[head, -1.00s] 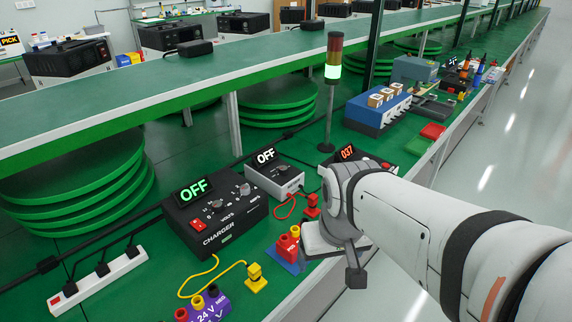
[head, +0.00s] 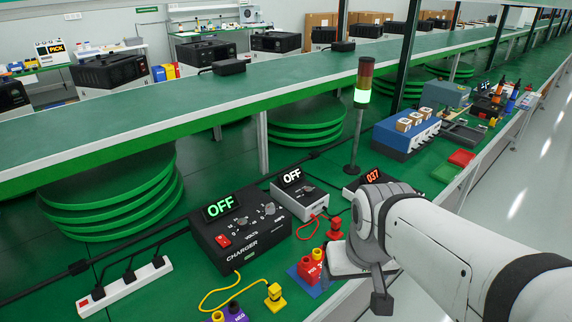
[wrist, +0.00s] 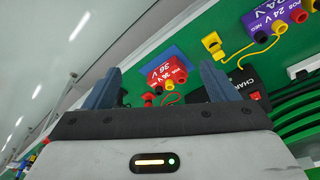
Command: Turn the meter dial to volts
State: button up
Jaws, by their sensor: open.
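The meter (head: 318,205) is a small grey box with a lit display reading OFF and a dial (head: 307,188) on its sloped top. It stands behind and right of the black charger (head: 240,243), which also reads OFF. My gripper (wrist: 159,82) is open and empty in the wrist view, with its two blue-grey fingers wide apart. The red battery block (wrist: 167,76) shows beyond the gap between them. In the head view my wrist is right of the meter and my fingers are mostly hidden. I cannot make out the meter in the wrist view.
A red 037 display (head: 373,176) stands behind my wrist. A signal tower (head: 359,125) is lit green behind the meter. A yellow lead (head: 222,293), red leads and a power strip (head: 125,288) lie on the green bench. A grey aisle is at right.

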aim_at(309, 191)
jog(key=u, duration=2.6)
jog(key=k, duration=0.95)
jog(key=z, duration=1.95)
jog(key=i, duration=1)
jog(key=z, duration=0.05)
